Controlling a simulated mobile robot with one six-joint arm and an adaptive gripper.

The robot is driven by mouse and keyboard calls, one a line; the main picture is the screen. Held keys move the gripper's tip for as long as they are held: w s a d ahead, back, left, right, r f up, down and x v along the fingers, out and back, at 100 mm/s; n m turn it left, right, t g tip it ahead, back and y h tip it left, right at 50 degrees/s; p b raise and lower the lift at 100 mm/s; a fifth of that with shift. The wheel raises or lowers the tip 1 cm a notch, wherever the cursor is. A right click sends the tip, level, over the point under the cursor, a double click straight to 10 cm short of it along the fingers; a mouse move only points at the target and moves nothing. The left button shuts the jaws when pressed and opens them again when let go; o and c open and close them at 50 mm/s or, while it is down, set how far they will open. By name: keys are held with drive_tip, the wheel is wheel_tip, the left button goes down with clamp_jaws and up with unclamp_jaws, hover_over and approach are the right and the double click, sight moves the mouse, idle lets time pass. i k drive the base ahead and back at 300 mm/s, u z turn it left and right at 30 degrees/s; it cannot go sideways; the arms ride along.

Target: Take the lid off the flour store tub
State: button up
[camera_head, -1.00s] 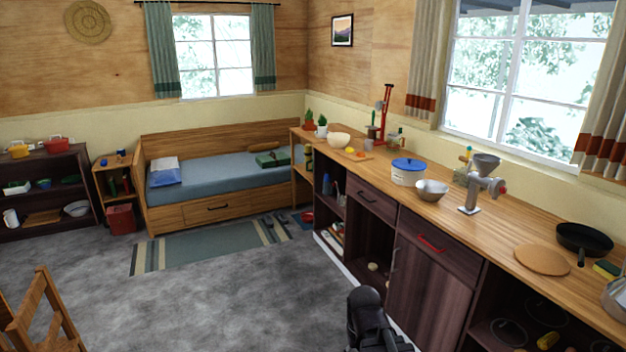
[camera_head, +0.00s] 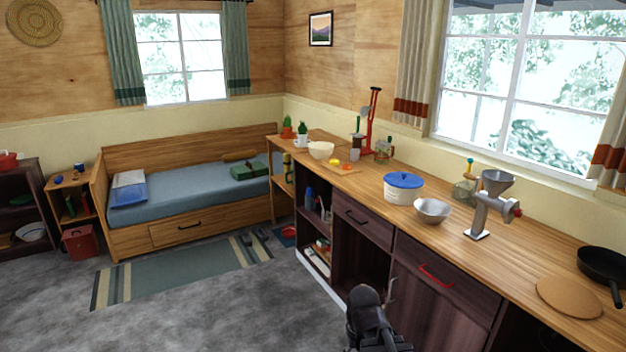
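A white tub (camera_head: 402,193) with a blue lid (camera_head: 403,180) stands upright on the wooden counter, to the right of the middle of the view. The lid sits on the tub and has a small knob on top. This is the only lidded tub that I see, and I cannot read a label on it. Part of my dark arm (camera_head: 370,318) shows at the bottom of the view, in front of the cabinets and well short of the tub. My gripper's fingers do not show.
A metal bowl (camera_head: 432,210) stands close to the tub's right, with a grain mill (camera_head: 490,205) beyond it. Cabinets (camera_head: 440,285) front the counter. Grey floor (camera_head: 220,315) is open at left.

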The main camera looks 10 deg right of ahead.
sight(398, 179)
drive_tip(key=z, duration=0.35)
drive_tip(key=i, duration=1.7)
drive_tip(key=z, duration=0.3)
